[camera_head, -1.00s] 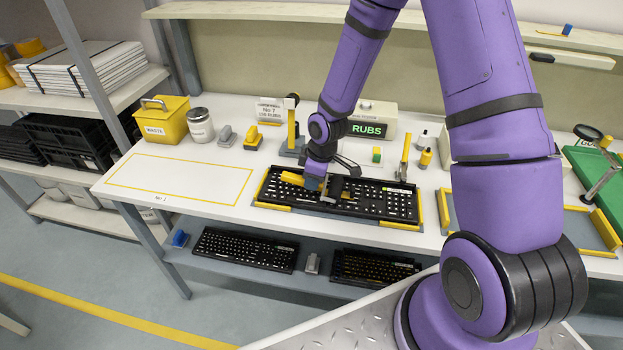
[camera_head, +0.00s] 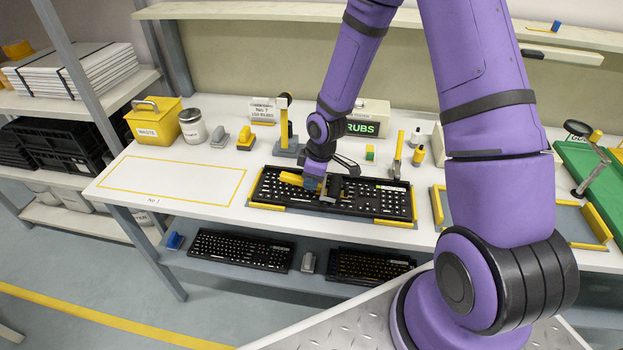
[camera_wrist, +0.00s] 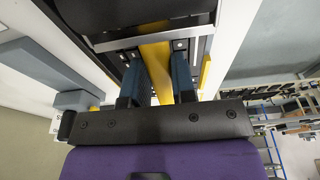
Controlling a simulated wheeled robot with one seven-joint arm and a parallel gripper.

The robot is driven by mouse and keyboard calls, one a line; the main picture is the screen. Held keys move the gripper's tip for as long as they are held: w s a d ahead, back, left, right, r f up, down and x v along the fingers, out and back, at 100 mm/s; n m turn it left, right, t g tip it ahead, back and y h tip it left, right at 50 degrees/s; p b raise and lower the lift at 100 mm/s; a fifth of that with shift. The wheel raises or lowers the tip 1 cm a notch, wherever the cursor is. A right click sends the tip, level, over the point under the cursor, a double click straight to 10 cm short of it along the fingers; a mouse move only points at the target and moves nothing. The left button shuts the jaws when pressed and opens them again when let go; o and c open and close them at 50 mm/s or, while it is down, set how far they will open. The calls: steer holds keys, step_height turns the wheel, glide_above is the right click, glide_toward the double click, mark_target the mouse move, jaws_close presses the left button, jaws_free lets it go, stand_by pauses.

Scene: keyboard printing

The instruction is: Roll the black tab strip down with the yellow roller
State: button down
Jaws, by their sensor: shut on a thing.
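My gripper (camera_head: 322,187) is over the left part of the black keyboard (camera_head: 378,207) on the white bench. In the wrist view the two blue-grey fingers (camera_wrist: 155,88) are shut on the yellow handle of the roller (camera_wrist: 156,62). In the head view the yellow roller (camera_head: 291,179) shows as a yellow bar to the left of the fingers, low over the keys. The roller's far end and its contact with the surface are hidden. I cannot pick out the black tab strip against the black keyboard.
Yellow edge guides (camera_head: 396,223) border the keyboard. A grey stand with a yellow post (camera_head: 284,135) is behind it, and a yellow-handled tool (camera_head: 398,150) stands behind its right end. The outlined area (camera_head: 170,180) at left is bare. More keyboards (camera_head: 240,249) lie on the lower shelf.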

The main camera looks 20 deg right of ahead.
mark_target(298, 178)
steer(key=shift+w+a, duration=0.5)
steer(key=shift+a, duration=0.25)
steer(key=shift+w+a, duration=0.5)
steer(key=shift+a, duration=0.25)
stand_by(0.8)
steer(key=shift+s+d, duration=0.55)
steer(key=shift+d, duration=0.25)
steer(key=shift+s+d, duration=0.5)
steer(key=shift+d, duration=0.25)
stand_by(1.0)
steer(key=shift+r, duration=4)
